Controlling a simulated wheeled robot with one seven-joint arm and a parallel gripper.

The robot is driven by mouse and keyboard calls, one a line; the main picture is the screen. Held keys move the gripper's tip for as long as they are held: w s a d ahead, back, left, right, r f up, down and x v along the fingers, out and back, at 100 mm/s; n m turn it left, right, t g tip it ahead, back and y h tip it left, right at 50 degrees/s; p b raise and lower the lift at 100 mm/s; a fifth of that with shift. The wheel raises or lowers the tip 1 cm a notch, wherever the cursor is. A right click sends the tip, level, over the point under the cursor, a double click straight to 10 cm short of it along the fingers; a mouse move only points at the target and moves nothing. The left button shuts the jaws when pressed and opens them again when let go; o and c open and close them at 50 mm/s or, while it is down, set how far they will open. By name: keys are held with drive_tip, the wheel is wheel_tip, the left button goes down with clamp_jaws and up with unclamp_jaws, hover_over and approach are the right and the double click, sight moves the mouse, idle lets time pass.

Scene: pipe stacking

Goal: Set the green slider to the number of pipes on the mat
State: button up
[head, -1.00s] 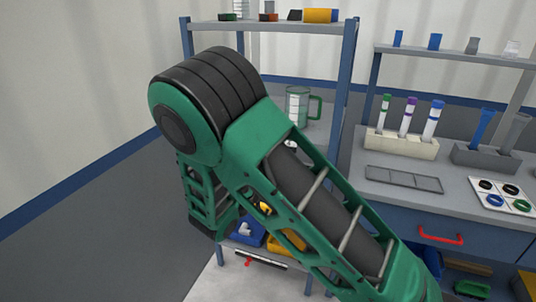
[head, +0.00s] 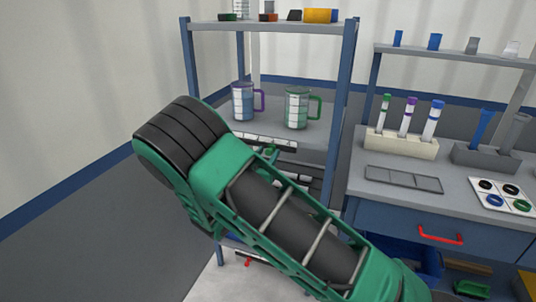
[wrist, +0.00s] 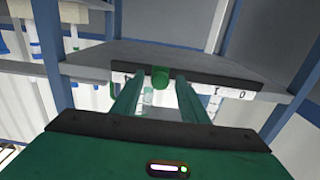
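In the wrist view, a green slider knob (wrist: 160,77) sits on a dark rail with a white numbered strip (wrist: 228,90) along a shelf's edge. My gripper (wrist: 157,84) is open, its two green fingers pointing at the rail with one on each side of the knob. A gap shows between each finger and the knob; I cannot tell how deep it is between them. Most digits are too small or covered to read. The rail (head: 255,140) also shows in the head view, partly behind my arm. No mat with pipes can be made out with certainty.
A purple-handled jug (head: 243,102) and a green-handled jug (head: 298,108) stand on the shelf above the rail. At right, a bench holds a tube rack (head: 402,144), a grey tray (head: 403,179) and a white board with coloured rings (head: 503,197). A red drawer handle (head: 440,236) sticks out.

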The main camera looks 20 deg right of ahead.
drive_tip(key=shift+x, duration=0.85)
